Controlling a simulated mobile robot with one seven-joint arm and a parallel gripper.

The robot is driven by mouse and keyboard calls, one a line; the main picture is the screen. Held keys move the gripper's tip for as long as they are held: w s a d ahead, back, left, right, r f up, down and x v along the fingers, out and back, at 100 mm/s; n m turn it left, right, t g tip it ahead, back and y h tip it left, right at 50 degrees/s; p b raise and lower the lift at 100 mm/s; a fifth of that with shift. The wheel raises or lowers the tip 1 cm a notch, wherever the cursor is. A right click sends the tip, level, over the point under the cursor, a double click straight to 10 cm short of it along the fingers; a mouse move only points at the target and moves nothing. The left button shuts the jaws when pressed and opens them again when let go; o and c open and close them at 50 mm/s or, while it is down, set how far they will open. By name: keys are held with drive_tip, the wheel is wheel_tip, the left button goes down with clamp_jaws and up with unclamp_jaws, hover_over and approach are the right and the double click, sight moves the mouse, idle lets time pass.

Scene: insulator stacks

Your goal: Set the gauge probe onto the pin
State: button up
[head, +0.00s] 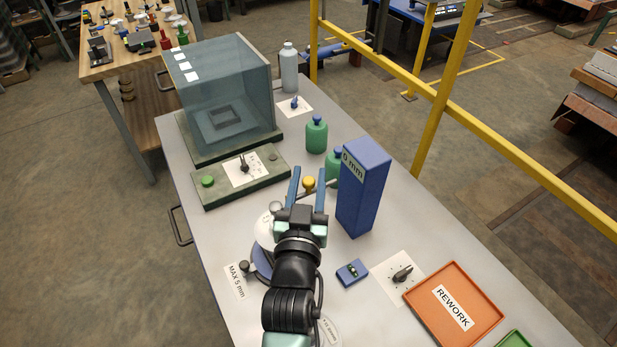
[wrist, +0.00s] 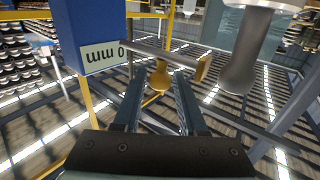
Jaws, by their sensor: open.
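The gauge is a tall blue block (head: 363,190) marked "0 mm", and it also shows at the upper left of the wrist view (wrist: 88,28). A grey probe rod (wrist: 150,50) runs out from its side to a tan end piece (wrist: 203,68). A yellow knob (head: 308,183) sits by the rod, seen also in the wrist view (wrist: 160,80). My gripper (head: 308,172) is open, its blue fingers (wrist: 159,76) either side of the knob; contact is unclear. A grey pin (wrist: 240,65) stands on a white disc (head: 264,236), apart from the end piece.
A glass chamber (head: 225,90) and control plate (head: 235,176) stand at the left. Green bottles with blue caps (head: 316,135) stand behind the gripper.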

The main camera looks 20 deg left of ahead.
drive_tip(key=v, duration=0.7)
drive_tip(key=shift+s, duration=0.25)
drive_tip(key=w+d+r+m+t+h, duration=0.1)
drive_tip(key=d+r+t, duration=0.15)
drive_tip(key=r, duration=0.65)
drive_tip(key=w+d+r+t+p, duration=0.1)
drive_tip(key=w+d+r, duration=0.15)
drive_tip(key=r, duration=0.75)
drive_tip(key=w+d+r+m+t+h, duration=0.1)
drive_tip(key=d+r+t, duration=0.15)
drive_tip(key=r, duration=0.65)
drive_tip(key=s+d+r+t+h, duration=0.1)
drive_tip(key=s+r, duration=0.4)
drive_tip(key=r, duration=0.6)
drive_tip(key=s+d+r+m+t+h+p, duration=0.1)
drive_tip(key=s+d+r, duration=0.4)
drive_tip(key=r, duration=0.6)
drive_tip(key=shift+d+t+h, duration=0.45)
drive_tip(key=shift+t+h, duration=0.05)
drive_tip(key=shift+t, duration=0.5)
